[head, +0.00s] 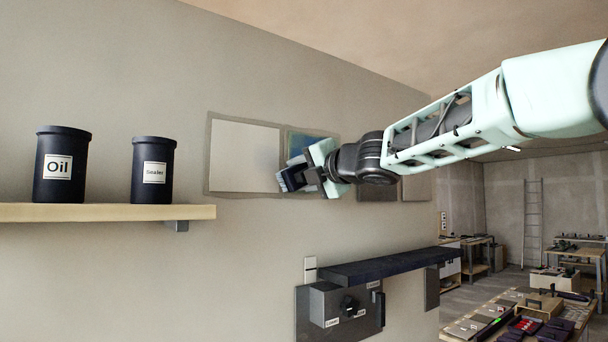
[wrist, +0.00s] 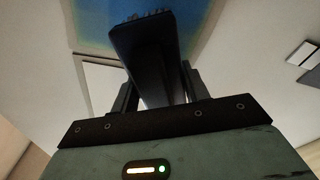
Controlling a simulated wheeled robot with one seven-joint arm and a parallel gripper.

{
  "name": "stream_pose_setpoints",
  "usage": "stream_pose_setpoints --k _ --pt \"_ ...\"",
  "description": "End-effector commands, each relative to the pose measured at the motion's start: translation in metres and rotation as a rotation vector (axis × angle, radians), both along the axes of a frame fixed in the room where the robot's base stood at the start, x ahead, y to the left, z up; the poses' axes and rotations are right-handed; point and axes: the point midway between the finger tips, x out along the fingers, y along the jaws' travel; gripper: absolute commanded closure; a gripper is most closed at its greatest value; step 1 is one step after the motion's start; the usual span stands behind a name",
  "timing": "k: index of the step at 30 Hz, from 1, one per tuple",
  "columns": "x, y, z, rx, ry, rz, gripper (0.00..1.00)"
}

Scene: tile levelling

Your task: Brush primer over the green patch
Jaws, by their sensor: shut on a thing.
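My gripper (head: 312,172) is at the wall, shut on a dark brush (head: 291,178). In the wrist view the brush (wrist: 148,48) stands between the fingers, with its bristles at the far end over a blue surface (wrist: 95,22). In the head view a panel with a blue-teal face (head: 312,136) shows behind my gripper, partly hidden by it. No clearly green patch shows; the panel's lower part is covered by my gripper. I cannot tell whether the bristles touch the panel.
A pale panel (head: 243,156) hangs left of the blue-teal one, and more panels are partly behind my arm. A shelf (head: 100,212) at left holds dark "Oil" (head: 63,168) and "Sealer" (head: 152,172) pots. A dark ledge (head: 385,266) and a knobbed box (head: 340,306) are below.

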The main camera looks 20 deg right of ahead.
Motion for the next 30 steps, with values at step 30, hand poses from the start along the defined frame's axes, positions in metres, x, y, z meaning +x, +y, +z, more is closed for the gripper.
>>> stream_pose_setpoints --k 30 --pt "0.011 0.004 0.001 0.0 -0.001 0.0 0.91"
